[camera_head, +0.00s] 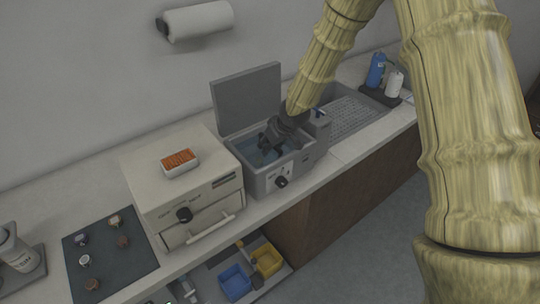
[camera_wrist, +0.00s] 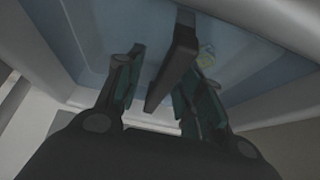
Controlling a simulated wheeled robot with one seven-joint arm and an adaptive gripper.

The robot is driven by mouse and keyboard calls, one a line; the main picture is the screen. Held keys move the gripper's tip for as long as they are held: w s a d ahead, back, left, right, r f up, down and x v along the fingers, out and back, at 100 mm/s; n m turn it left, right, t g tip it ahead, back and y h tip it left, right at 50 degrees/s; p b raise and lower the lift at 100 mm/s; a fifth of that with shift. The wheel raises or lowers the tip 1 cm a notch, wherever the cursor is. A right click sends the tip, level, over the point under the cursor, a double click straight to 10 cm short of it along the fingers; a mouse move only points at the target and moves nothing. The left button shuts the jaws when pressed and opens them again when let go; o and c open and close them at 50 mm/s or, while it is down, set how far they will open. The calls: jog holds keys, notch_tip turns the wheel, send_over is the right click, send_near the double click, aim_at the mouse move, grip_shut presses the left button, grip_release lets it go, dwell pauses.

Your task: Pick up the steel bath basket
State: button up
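The bath (camera_head: 262,184) is a grey box with a raised lid (camera_head: 247,98) and bluish liquid inside. My gripper (camera_head: 268,142) reaches down into its open top. In the wrist view, my gripper (camera_wrist: 160,66) is open, with its two fingers apart. A dark flat bar (camera_wrist: 175,62), seemingly the handle of the steel basket, runs between the fingers. It looks nearer the right finger, and I cannot tell whether they touch. The rest of the basket is hidden or not distinct in the head view.
A cream oven-like box (camera_head: 190,205) with an orange-filled tray (camera_head: 179,163) on top stands left of the bath. A sink with a drain rack (camera_head: 352,117) and bottles (camera_head: 376,70) are to the right. A dark mat (camera_head: 105,262) holds several small pieces.

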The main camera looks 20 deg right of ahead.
dwell(0.3)
grip_shut()
dwell(0.3)
